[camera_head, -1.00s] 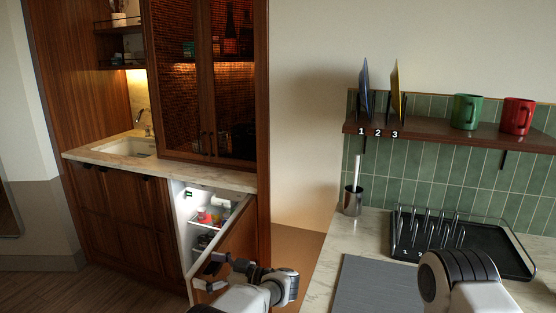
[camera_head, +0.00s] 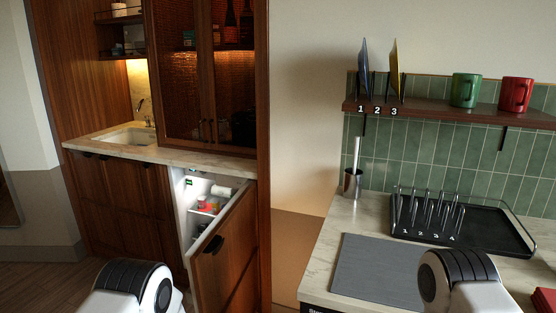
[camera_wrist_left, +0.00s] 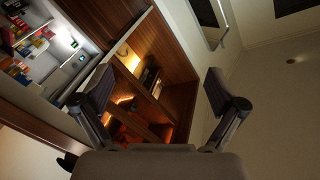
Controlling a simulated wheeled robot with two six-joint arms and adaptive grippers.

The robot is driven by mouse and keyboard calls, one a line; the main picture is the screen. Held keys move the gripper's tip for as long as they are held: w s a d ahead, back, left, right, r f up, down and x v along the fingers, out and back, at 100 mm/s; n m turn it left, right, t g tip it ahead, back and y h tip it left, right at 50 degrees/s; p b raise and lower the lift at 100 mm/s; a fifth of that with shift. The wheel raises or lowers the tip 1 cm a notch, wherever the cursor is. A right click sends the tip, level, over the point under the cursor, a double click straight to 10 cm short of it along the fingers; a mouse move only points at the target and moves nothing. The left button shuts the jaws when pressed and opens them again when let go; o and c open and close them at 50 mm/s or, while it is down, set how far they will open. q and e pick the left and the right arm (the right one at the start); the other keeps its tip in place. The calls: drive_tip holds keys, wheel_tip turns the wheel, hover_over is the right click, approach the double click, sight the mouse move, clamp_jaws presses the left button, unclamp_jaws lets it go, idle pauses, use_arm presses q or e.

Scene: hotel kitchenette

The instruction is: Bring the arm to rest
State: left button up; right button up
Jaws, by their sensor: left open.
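My left gripper (camera_wrist_left: 158,95) shows in the left wrist view with its two dark fingers spread apart and nothing between them. In the head view only a white and black part of my left arm shows at the bottom left, and the left gripper itself is out of that picture. My right arm shows at the bottom right of the head view as a similar white and black link. The right gripper is not seen.
A fridge door (camera_head: 225,250) with a dark handle stands open in the wooden cabinet, showing items inside. A counter holds a grey mat (camera_head: 375,270), a black rack (camera_head: 480,228) and a metal cup (camera_head: 352,184). A shelf (camera_head: 450,111) carries plates and green and red mugs.

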use_arm(q)
drive_tip(key=s+d+f+m+g+h, duration=0.2)
drive_tip(key=s+f+h, duration=0.2)
drive_tip(key=s+f, duration=0.45)
drive_tip(key=s+d+f+m+g+h, duration=0.15)
drive_tip(key=s+f+h, duration=0.35)
drive_tip(key=s, duration=0.6)
drive_tip(key=s+d+f+g+h, duration=0.1)
drive_tip(key=s+d+g, duration=0.3)
drive_tip(key=s, duration=0.7)
drive_tip(key=s+d+f+n+g+h, duration=0.1)
drive_tip(key=s+d+g+h, duration=0.2)
drive_tip(key=s, duration=0.7)
drive_tip(key=shift+s+d+g+h+b, duration=0.3)
drive_tip(key=shift+s+d+g+b, duration=0.05)
drive_tip(key=shift+g+b, duration=0.1)
